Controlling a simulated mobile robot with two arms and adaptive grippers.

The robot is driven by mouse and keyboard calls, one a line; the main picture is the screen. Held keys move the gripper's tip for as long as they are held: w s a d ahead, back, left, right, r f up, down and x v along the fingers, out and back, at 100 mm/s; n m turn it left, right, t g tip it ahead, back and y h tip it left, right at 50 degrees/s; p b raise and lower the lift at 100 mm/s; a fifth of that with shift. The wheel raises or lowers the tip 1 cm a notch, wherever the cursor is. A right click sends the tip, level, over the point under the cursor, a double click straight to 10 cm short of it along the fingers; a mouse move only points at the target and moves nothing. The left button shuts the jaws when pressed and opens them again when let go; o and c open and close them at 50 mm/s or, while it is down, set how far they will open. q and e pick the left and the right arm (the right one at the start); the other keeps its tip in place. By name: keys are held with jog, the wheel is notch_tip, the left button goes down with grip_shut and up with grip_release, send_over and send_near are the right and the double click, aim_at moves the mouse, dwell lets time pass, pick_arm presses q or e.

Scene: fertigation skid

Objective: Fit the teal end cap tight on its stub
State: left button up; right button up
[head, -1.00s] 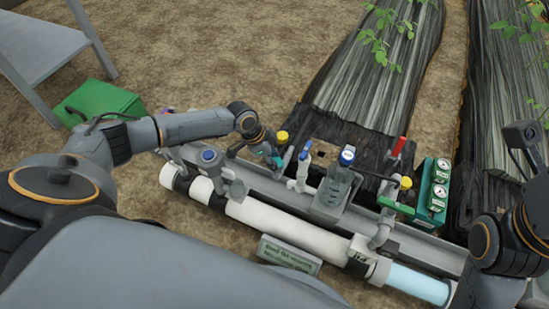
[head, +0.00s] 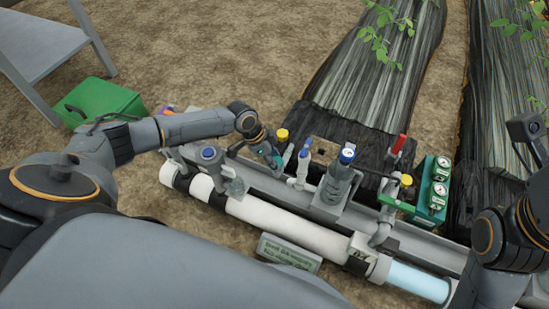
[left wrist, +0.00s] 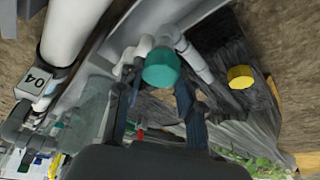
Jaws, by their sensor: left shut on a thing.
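The teal end cap (left wrist: 162,69) shows its round face between the two fingers of my left gripper (left wrist: 160,110) in the left wrist view. The gripper is shut on it. In the head view my left gripper (head: 273,157) is over the left part of the skid, and the cap is mostly hidden there. A pale grey pipe piece (left wrist: 172,33) lies just behind the cap in the left wrist view. I cannot tell whether the cap sits on a stub or how tightly. Only links of my right arm show; its gripper is out of view.
A yellow cap (head: 282,134) stands close to my left gripper; a yellow cap also shows in the left wrist view (left wrist: 241,77). Blue-topped fittings (head: 346,156), a red-handled valve (head: 398,145) and green gauges (head: 437,188) stand to the right. A white pipe (head: 270,222) runs in front.

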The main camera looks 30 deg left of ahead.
pick_arm(q)
jog(key=shift+f, duration=0.25)
jog(key=o, duration=0.5)
jog(key=shift+f, duration=0.15)
dwell(0.4)
jog(key=shift+f, duration=0.25)
